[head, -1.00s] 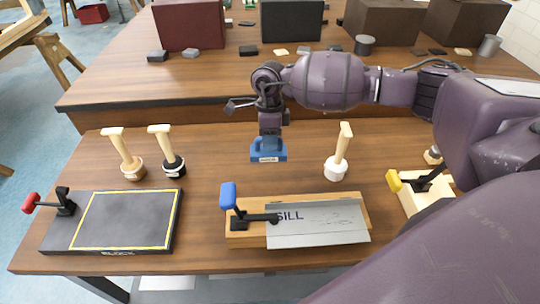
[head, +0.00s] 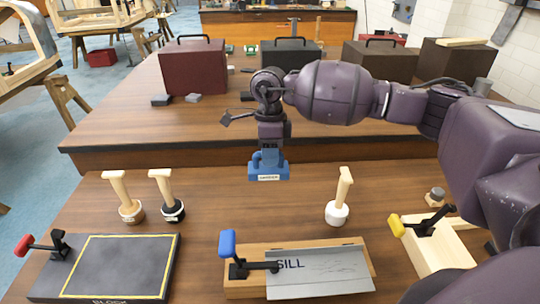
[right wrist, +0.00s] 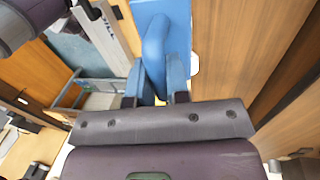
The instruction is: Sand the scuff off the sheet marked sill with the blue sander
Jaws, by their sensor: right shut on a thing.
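The blue sander (head: 268,173) is held in my right gripper (head: 270,148), in the air above the far part of the front table. In the right wrist view, the sander's handle (right wrist: 154,45) sits between the fingers of the gripper (right wrist: 156,90). The grey sheet marked sill (head: 320,284) lies on a wooden board (head: 245,287), nearer than the sander and slightly right. Dark scuff lines (head: 335,266) show right of its lettering. A clamp with a blue handle (head: 227,244) stands at the sheet's left edge. My left gripper is out of view.
A dark block (head: 115,268) with a yellow outline and a red-handled clamp (head: 24,245) is at left. Two wooden-handled tools (head: 124,198) (head: 168,196) stand behind it. A white-based one (head: 338,205) stands behind the sheet. A yellow-handled clamp (head: 397,226) is at right.

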